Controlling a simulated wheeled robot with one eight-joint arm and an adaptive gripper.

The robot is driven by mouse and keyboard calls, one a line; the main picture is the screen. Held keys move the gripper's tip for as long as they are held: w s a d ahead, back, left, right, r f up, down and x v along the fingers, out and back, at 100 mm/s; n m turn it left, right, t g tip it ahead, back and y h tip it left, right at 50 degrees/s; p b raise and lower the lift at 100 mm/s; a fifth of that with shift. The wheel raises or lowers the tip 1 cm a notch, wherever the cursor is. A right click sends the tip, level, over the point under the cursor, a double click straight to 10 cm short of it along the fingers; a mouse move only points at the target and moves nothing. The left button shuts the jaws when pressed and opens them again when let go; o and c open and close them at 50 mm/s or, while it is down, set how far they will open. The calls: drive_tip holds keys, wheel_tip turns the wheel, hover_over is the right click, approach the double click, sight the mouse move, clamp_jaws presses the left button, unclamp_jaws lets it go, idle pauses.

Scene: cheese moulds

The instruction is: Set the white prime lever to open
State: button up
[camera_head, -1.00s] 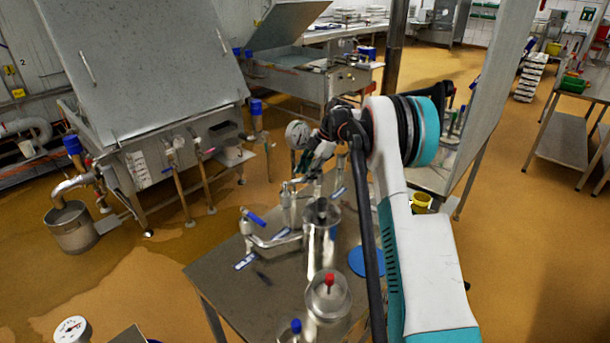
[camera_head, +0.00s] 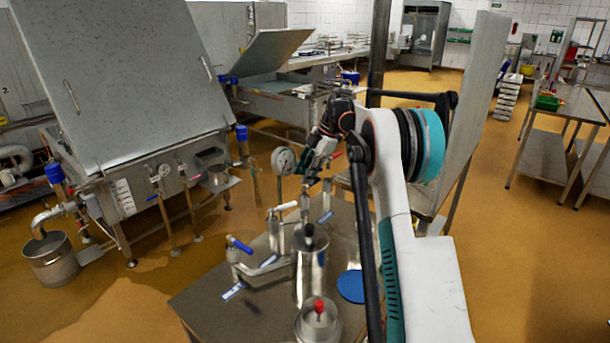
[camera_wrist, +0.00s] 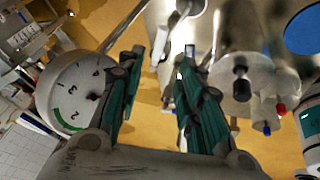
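A small white lever (camera_head: 286,206) sticks out sideways at the top of a slim metal fitting at the back of the steel table (camera_head: 190,298). My gripper (camera_head: 308,182) is just above and to the right of it in the head view, apart from it as far as I can see. In the wrist view the two dark green fingers of my gripper (camera_wrist: 170,72) stand apart with orange floor showing between them. I see nothing held. A pale metal fitting (camera_wrist: 178,22) lies beyond the fingertips, but I cannot clearly tell the white lever there.
A round dial gauge (camera_head: 283,160) is close left of my gripper and large in the wrist view (camera_wrist: 72,95). A blue-handled valve (camera_head: 240,244), a metal cylinder with a red knob (camera_head: 319,320) and a blue disc (camera_head: 351,286) are on the table.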

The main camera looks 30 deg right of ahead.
drive_tip(key=c, duration=0.5)
drive_tip(key=shift+m, duration=0.5)
clamp_jaws()
drive_tip(key=s+a+f+m+t+h, duration=0.15)
drive_tip(key=s+m, duration=0.25)
drive_tip(key=m, duration=0.8)
drive_tip(key=s+a+m+t+h+p, duration=0.1)
drive_tip(key=s+m+t, duration=0.25)
drive_tip(key=m, duration=0.75)
drive_tip(key=s+a+f+m+t+h, duration=0.15)
drive_tip(key=s+m, duration=0.25)
drive_tip(key=m, duration=0.8)
drive_tip(key=w+r+b+x, duration=0.1)
drive_tip(key=b+x, duration=0.3)
drive_tip(key=x, duration=0.9)
drive_tip(key=shift+w+r+m+h, duration=0.15)
drive_tip(key=shift+w+m+h, duration=0.15)
